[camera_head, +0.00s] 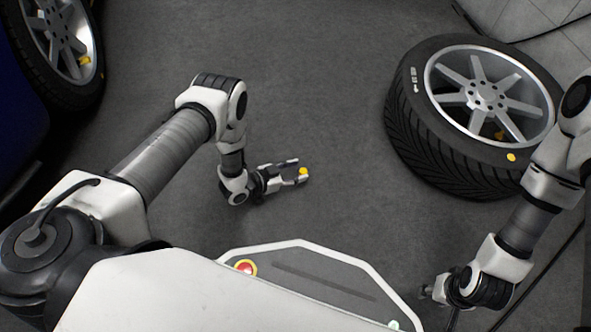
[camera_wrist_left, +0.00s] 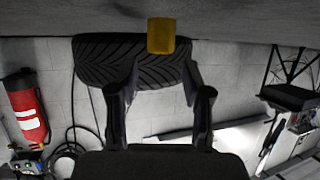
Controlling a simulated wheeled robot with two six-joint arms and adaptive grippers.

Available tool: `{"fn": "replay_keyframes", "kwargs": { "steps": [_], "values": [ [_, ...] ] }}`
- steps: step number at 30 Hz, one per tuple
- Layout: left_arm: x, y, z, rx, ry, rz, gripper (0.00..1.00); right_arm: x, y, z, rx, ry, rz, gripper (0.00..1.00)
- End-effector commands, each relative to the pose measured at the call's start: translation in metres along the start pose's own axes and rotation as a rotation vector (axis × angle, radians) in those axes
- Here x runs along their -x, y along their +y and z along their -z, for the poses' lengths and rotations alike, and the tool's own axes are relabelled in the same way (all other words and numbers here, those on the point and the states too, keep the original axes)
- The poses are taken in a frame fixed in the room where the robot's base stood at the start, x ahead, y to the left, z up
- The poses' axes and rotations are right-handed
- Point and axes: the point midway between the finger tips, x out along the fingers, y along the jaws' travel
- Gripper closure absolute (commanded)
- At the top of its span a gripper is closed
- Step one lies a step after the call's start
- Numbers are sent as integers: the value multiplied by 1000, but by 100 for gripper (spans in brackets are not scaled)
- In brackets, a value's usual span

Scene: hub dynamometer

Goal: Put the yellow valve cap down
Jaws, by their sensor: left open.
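The yellow valve cap (camera_head: 303,171) is at the fingertips of my left gripper (camera_head: 297,172), low over the grey floor. In the left wrist view the cap (camera_wrist_left: 161,36) shows just beyond and between the two fingertips (camera_wrist_left: 161,75). Gaps show on both sides of it, and the left gripper is open. The cap appears against the floor, but I cannot tell whether it touches it. My right gripper (camera_head: 440,300) is low at the right, partly hidden by its own arm, and its jaws are not clear.
A loose wheel (camera_head: 408,135) lies at the right, with a yellow piece (camera_head: 511,157) on its tyre. A blue car's wheel (camera_head: 60,50) stands at the upper left. The floor (camera_head: 300,90) between them is clear. The left wrist view shows a red extinguisher (camera_wrist_left: 27,105).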

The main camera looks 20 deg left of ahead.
Motion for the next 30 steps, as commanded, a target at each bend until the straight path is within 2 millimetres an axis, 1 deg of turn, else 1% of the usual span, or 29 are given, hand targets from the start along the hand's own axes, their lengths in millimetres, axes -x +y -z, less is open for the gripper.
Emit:
{"fn": "replay_keyframes", "kwargs": {
  "steps": [2,5,8,12,15,18,21,23,28,30],
  "values": [
    [1,0,3,-1,0,0,51,3,0,0,0,0,0,60],
    [7,0,17,-1,0,0,51,15,0,0,2,-1,0,60],
    [30,-1,17,3,-3,3,51,29,-1,-1,4,-3,0,60],
    [70,-1,18,3,-4,4,51,52,-1,-2,9,-6,1,60],
    [95,-1,17,2,-3,3,51,64,-2,-2,12,-8,1,60],
    [113,0,15,1,-2,2,51,71,-2,-3,12,-8,1,60],
    [123,0,13,1,-1,2,51,74,-2,-3,12,-8,1,60],
    [125,0,12,0,0,1,51,74,-2,-3,12,-8,1,60],
    [125,0,11,1,-1,1,51,73,-2,-3,12,-8,1,60],
    [122,1,14,21,-32,12,51,73,-2,-3,12,-8,1,60]
  ]
}}
